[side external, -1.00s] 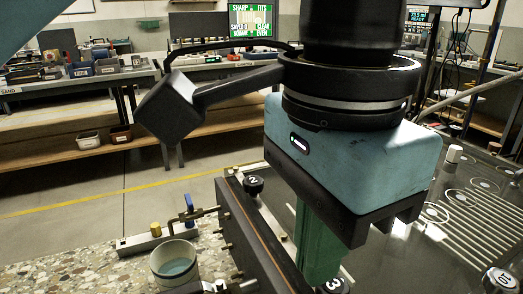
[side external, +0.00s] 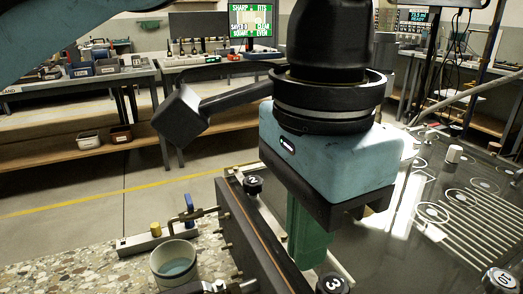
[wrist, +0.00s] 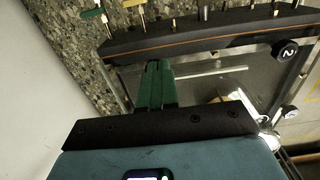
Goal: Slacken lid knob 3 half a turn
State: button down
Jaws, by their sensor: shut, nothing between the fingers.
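Lid knob 3 (side external: 332,285) is a black knob with a white number, at the bottom edge of the side view and partly cut off. My gripper (side external: 306,266) points down with its green fingers shut and empty. In the side view its tips show just above and left of knob 3, apart from it in the picture; the exact gap is unclear. In the wrist view the shut fingers (wrist: 158,66) lie over the tank's clear lid, near its dark edge bar. I cannot make out knob 3 there.
Knob 2 (side external: 253,184) stands farther back on the same edge, and knob 10 (side external: 501,279) at the lower right. A white cup (side external: 173,263) of liquid and a valve fitting (side external: 190,212) stand on the speckled surface at left. A white-topped post (side external: 453,153) rises at right.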

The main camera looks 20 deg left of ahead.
jog(key=shift+f, duration=2.35)
jog(key=shift+s+d, duration=0.2)
jog(key=shift+s, duration=0.05)
jog(key=shift+s+d, duration=0.4)
jog(key=shift+s, duration=0.1)
jog(key=shift+s+d, duration=0.2)
jog(key=shift+d, duration=0.35)
jog(key=shift+s+a, duration=0.1)
jog(key=shift+a, duration=0.05)
jog(key=shift+s+a, duration=0.1)
jog(key=shift+a, duration=0.15)
jog(key=shift+r, duration=0.2)
notch_tip(320, 180, up, 6)
jog(key=shift+a+f, duration=0.15)
